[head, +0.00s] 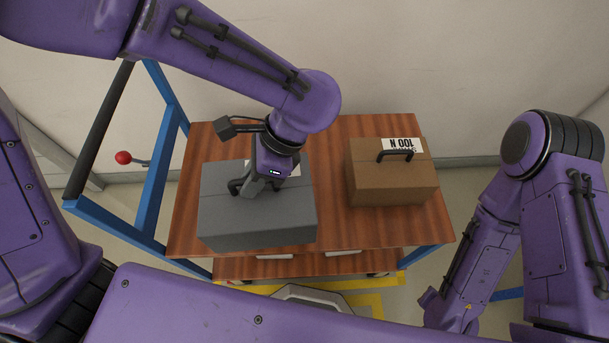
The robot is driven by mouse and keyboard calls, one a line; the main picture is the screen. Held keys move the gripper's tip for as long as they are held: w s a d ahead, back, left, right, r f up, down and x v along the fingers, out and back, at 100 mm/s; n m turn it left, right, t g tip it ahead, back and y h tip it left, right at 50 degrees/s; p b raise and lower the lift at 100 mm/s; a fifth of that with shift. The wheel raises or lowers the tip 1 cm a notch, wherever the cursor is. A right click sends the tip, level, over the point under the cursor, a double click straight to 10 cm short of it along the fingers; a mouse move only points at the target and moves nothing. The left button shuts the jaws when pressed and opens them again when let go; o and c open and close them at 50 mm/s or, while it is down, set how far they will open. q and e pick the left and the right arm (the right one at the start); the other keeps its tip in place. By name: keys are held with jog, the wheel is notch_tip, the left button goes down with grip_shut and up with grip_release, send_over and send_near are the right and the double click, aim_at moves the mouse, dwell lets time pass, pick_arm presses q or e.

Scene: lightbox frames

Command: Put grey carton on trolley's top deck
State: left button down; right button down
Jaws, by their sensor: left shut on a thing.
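The grey carton (258,218) is at the left part of the trolley's wooden top deck (332,165) in the head view. I cannot tell whether it rests on the deck or hangs just above it. My left gripper (250,187) comes down on the carton from above and is shut on it, at the dark handle on its top. The gripper hides much of the handle and part of a white label. My right arm is at the right side of the view, and its gripper's fingers do not show.
A brown carton (392,178) with a dark handle and white label stands on the deck's right part. A strip of bare deck lies between the cartons. The trolley's blue frame (157,190) with a black push bar (98,130) rises at the left. A pale wall is behind.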

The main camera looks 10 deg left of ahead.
pick_arm(q)
jog(key=w+a+f, duration=0.3)
jog(key=w+f, duration=0.3)
jog(key=w+a+f+b, duration=0.1)
jog(key=w+a+f, duration=0.2)
jog(key=w+f, duration=0.3)
jog(key=shift+w+a+f, duration=0.2)
jog(key=shift+a+f, duration=0.15)
jog(key=shift+f, duration=0.1)
jog(key=c, duration=1.1)
grip_release()
jog(key=shift+f, duration=0.15)
jog(key=shift+o, duration=0.2)
jog(key=shift+s, duration=0.1)
jog(key=v, duration=1.2)
jog(key=shift+d, duration=0.15)
